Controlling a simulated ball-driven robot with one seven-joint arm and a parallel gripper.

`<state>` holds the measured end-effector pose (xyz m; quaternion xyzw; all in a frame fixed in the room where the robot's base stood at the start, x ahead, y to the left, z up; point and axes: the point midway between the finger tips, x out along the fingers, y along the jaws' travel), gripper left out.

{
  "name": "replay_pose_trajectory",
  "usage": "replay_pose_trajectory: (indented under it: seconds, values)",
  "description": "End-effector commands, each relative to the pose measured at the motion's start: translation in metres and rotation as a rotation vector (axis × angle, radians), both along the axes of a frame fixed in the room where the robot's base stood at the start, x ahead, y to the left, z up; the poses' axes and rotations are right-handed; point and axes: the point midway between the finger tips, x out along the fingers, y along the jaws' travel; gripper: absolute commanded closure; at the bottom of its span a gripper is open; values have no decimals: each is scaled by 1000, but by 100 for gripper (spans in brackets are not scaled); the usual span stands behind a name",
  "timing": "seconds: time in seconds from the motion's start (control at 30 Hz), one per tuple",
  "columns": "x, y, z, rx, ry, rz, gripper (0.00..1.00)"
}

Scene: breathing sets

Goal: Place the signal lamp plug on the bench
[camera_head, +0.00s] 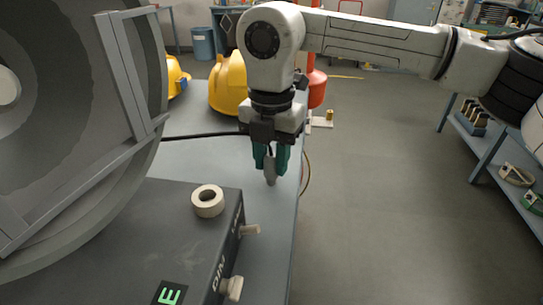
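My gripper (270,166), with green fingertips, points down over the right part of the grey-blue bench (200,154). It is shut on a small grey plug (270,174), which looks like the signal lamp plug. The plug hangs tip down between the fingers, and its lower end shows below them. Its upper part is hidden by the gripper. I cannot tell whether the tip touches the bench or is slightly above it.
A dark equipment box (150,230) with a pale ring (208,201) on top fills the front left. A large grey reel (90,130) stands at the left. Yellow helmets (229,85) and a black cable (200,136) lie behind. Bare bench lies left of my gripper.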

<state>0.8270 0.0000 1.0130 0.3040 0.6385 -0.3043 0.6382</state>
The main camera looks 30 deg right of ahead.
Motion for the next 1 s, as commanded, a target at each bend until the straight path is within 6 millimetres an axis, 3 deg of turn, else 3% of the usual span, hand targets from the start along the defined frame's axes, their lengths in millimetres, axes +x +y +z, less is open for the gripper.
replay_pose_trajectory:
  seconds: [0.23, 0.57, 0.67, 1.0]
  values:
    - [0, 0, 1, 0, 0, 0, 44]
    - [0, 0, 7, -1, -1, 0, 44]
    - [1, 0, 19, -2, -3, -1, 44]
    - [1, 0, 88, -2, -3, -2, 44]
